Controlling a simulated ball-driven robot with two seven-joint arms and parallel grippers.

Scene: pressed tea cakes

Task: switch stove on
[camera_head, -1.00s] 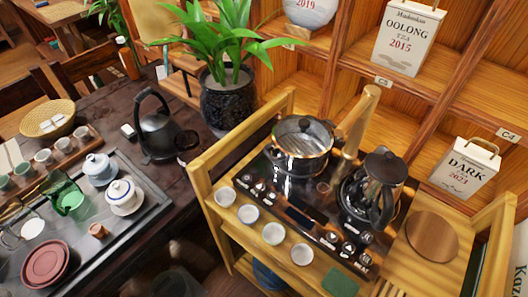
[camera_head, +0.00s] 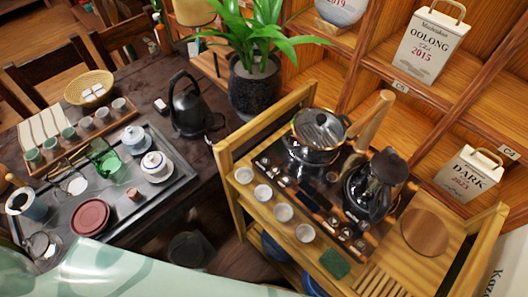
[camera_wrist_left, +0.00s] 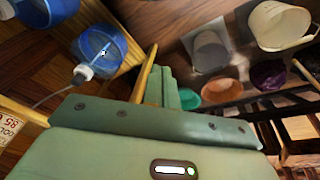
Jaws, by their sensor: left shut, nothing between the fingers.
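The stove (camera_head: 312,198) is a dark double unit on the wooden cart, with small buttons along its front edge. Whether the stove is on, I cannot tell. My left arm shows as a pale green shape at the bottom left of the head view, with its fingers out of that view. In the left wrist view my left gripper (camera_wrist_left: 168,90) is shut and empty, apart from the stove. My right gripper is not in view.
The wooden cart (camera_head: 222,160) has side rails. A plant (camera_head: 255,85) stands behind. The tea tray (camera_head: 178,200) lies left. The wrist view shows blue containers (camera_wrist_left: 100,48) and a white bucket (camera_wrist_left: 282,25).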

